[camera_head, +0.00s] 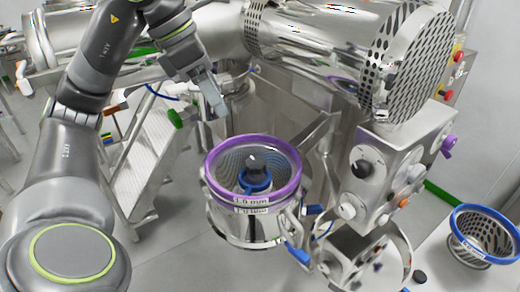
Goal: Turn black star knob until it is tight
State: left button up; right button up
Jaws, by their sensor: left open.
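A black knob (254,162), likely the star knob, sits at the centre of a round perforated screen basket with a purple rim (211,175). A blue part (256,184) is just below the knob. The basket is labelled 1.0 mm and sits on a steel housing (243,228). My left gripper (216,108) is open, above and to the left of the knob, and apart from it. Its jaws are seen partly from the side. Whether the knob is tight cannot be told. My right gripper is not in view.
A steel control box (385,165) with several knobs stands to the right of the basket. A blue-rimmed perforated basket (484,234) is at the lower right. A large steel drum (310,50) crosses above. Steel steps (150,170) stand at left.

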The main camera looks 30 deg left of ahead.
pick_arm(q)
jog(key=p, duration=0.2)
send_near(253, 163)
jog(key=x, duration=0.8)
jog(key=shift+f, duration=0.15)
jog(key=shift+c, duration=0.3)
